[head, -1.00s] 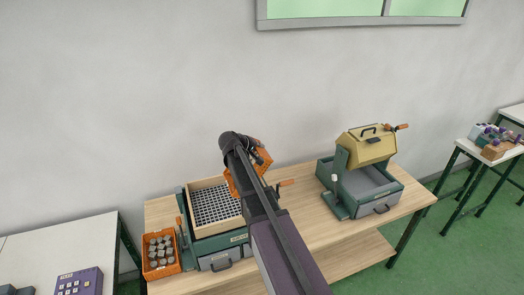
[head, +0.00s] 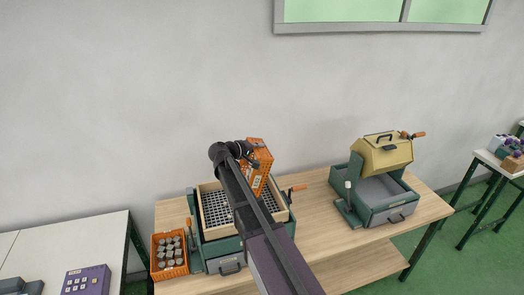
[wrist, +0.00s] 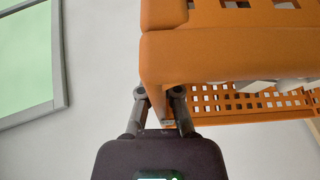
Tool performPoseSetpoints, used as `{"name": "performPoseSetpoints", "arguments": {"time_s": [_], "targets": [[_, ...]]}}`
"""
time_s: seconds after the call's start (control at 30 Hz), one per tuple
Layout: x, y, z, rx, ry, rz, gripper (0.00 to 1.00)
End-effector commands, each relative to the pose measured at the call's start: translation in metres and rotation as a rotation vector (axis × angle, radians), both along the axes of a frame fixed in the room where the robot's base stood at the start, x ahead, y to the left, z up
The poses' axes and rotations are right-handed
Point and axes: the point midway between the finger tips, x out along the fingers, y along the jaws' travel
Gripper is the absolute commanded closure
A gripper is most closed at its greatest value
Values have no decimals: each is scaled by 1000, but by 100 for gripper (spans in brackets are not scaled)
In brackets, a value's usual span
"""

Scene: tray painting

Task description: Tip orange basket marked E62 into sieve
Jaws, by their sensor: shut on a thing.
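An orange basket (head: 258,165) with perforated walls is held up above the sieve, tilted steeply on its side. My gripper (head: 247,150) is shut on its rim. In the wrist view my gripper (wrist: 158,98) pinches the edge of the orange basket (wrist: 225,55), and pale pieces show at its right. The marking on the basket is too small to read. The sieve (head: 212,208) is a wooden-framed grid in a green machine on the table; my arm hides part of it.
A second orange basket (head: 155,262) with grey round pieces stands left of the sieve machine. A green machine with a yellow drum (head: 384,155) stands to the right on the wooden table (head: 330,225). Bare table lies between the machines.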

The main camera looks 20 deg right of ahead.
Motion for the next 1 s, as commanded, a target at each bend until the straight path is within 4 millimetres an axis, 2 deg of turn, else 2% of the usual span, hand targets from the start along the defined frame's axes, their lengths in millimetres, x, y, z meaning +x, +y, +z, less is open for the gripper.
{"name": "performPoseSetpoints", "arguments": {"time_s": [0.5,1.0], "targets": [[0,28,8,-143,0,2,100],[0,33,11,-172,-1,0,100]]}}
